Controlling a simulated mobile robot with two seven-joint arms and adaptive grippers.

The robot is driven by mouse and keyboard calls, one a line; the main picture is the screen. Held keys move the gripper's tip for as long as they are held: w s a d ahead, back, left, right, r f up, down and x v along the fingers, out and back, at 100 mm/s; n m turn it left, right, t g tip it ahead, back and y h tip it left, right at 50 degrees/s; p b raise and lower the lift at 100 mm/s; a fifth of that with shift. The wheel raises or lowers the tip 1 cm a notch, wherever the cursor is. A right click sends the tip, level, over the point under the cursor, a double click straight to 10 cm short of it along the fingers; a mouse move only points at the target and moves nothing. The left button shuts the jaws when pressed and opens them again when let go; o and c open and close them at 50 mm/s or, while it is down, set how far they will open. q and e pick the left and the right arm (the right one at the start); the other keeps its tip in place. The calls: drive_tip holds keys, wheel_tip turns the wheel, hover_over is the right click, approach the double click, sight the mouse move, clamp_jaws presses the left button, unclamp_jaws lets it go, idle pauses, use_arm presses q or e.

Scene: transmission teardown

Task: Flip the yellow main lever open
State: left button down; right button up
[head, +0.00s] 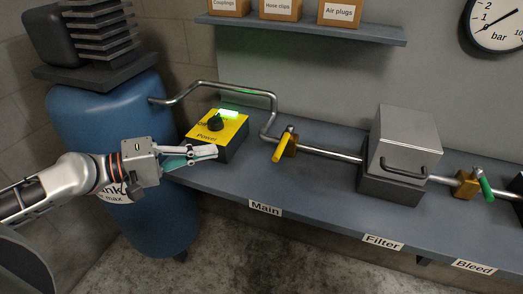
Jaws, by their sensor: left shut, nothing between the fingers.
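The yellow main lever (279,147) is on a brass valve in the metal pipe, behind the "Main" label (265,208). The lever slants across the pipe line, with its lower end toward the front of the bench. My left gripper (216,152) is shut and empty. It is to the left of the lever, clearly apart from it, in front of the yellow-topped power box (221,132). My right gripper is not in view.
A blue tank (110,110) stands at the left. A grey box with a handle (405,140) sits on the bench, right of the lever. A green bleed lever (485,188) is farther right. A shelf (300,28) with boxes hangs above. Bare bench lies in front of the lever.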

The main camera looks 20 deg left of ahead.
use_arm(q)
drive_tip(key=shift+x, duration=1.1)
drive_tip(key=p, duration=0.7)
approach(284, 142)
drive_tip(key=x, duration=0.2)
drive_tip(key=shift+w+d+f, duration=0.15)
drive_tip(key=shift+d+f, duration=0.4)
drive_tip(key=shift+d, duration=0.15)
drive_tip(key=shift+d, duration=0.15)
